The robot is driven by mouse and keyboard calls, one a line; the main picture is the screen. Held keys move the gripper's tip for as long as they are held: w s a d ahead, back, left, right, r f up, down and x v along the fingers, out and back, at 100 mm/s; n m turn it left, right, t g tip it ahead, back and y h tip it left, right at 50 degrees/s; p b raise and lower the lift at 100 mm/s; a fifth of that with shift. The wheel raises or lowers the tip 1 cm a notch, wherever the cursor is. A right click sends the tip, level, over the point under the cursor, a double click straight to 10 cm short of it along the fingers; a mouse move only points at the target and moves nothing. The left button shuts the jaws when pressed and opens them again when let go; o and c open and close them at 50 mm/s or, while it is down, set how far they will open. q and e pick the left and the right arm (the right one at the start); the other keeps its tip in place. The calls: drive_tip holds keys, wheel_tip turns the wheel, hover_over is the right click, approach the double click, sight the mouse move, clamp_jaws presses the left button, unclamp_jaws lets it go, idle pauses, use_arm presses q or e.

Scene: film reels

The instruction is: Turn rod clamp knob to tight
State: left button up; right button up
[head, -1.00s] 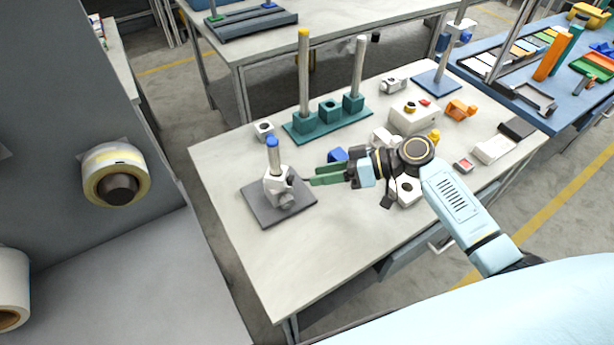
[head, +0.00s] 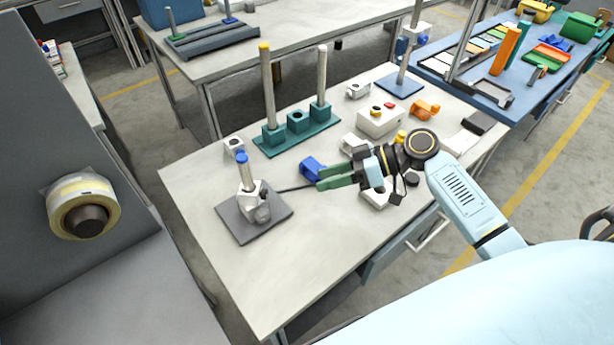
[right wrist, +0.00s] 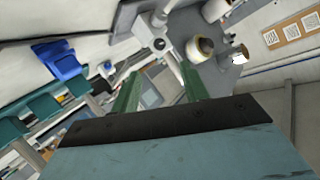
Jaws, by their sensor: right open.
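The rod clamp (head: 252,196) is a pale grey block on a short blue-tipped rod (head: 241,162). The rod stands upright on a dark grey base plate (head: 228,222) near the table's left end. A grey knob (head: 263,213) shows on the clamp's near right side; I cannot tell its setting. My right gripper (head: 319,179) has green fingers, open and empty. It is to the right of the clamp, apart from it and pointing toward it. In the right wrist view the clamp (right wrist: 152,36) lies ahead, between and beyond the fingers (right wrist: 160,90). My left gripper is not in view.
A blue block (head: 311,167) lies close behind my right fingers. A teal stand (head: 297,134) with two tall rods is further back. A white box (head: 380,122) and an orange part (head: 424,109) are at the right. The table front near the clamp is clear.

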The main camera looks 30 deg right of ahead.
sight(267, 195)
drive_tip(key=s+a+r+n+t+h+p, duration=0.25)
drive_tip(key=a+r+n+h+p, duration=0.3)
drive_tip(key=p, duration=0.65)
drive_tip(key=shift+m+g+h, duration=0.45)
drive_tip(key=x, duration=1.3)
drive_tip(key=shift+s+f+b, duration=0.1)
drive_tip(key=shift+s+b, duration=0.05)
drive_tip(key=shift+b, duration=0.15)
drive_tip(key=shift+c, duration=0.5)
drive_tip(key=shift+d, duration=0.1)
clamp_jaws()
